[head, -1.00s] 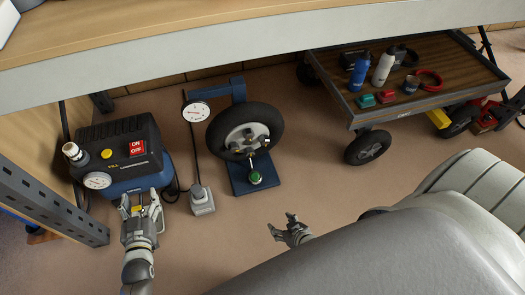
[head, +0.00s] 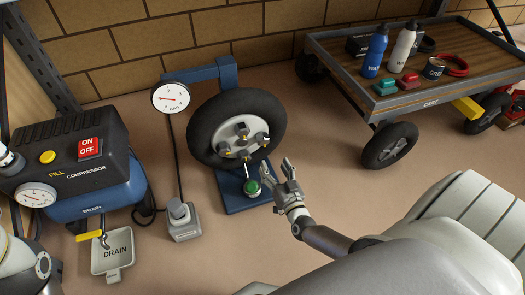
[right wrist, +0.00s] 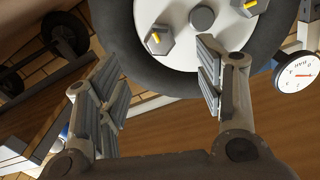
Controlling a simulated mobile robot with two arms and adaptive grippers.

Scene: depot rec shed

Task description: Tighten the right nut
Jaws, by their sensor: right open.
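The wheel (head: 200,135) stands upright on a blue stand, its pale hub carrying several dark nuts with yellow marks. The right nut (head: 262,139) sits at the right side of the hub in the head view. My right gripper (head: 277,172) is open and empty, in front of and below right of the wheel, apart from the nuts. In the right wrist view its spread fingers (right wrist: 157,75) point toward the hub (right wrist: 180,10). One hub nut (right wrist: 155,42) shows between them there; I cannot tell for sure which. My left gripper is out of view.
A gauge (head: 170,97) stands left of the wheel, and a green knob (head: 253,188) is just left of my right gripper. A compressor (head: 70,150) is at left. A cart (head: 430,102) with bottles is at right. Floor between wheel and cart is free.

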